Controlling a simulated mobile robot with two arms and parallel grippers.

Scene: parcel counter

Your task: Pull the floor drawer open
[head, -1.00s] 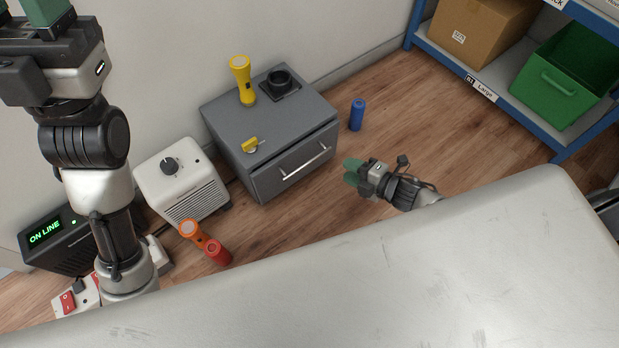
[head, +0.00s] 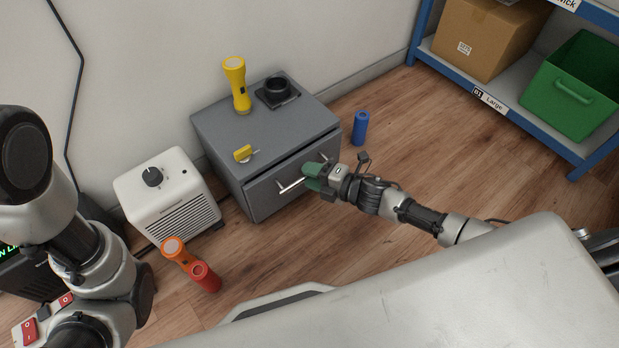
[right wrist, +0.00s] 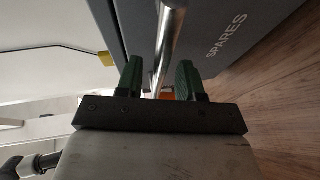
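The grey floor cabinet (head: 215,130) stands against the wall. Its drawer (head: 262,203) looks shut or nearly so, with a silver bar handle (head: 290,187) across the front. My right gripper (head: 312,177) is at the handle and hides its middle. In the right wrist view the handle (right wrist: 168,45) runs between the two green fingers (right wrist: 159,82), with gaps beside it, so the gripper is open around the bar. The word SPARES shows on the drawer front. My left arm is at the left of the head view; its gripper is out of frame.
On the cabinet are a yellow flashlight (head: 237,88), a black holder (head: 277,92) and a yellow knob (head: 243,154). A blue cylinder (head: 360,128) stands to its right. The floor before the drawer is mostly clear.

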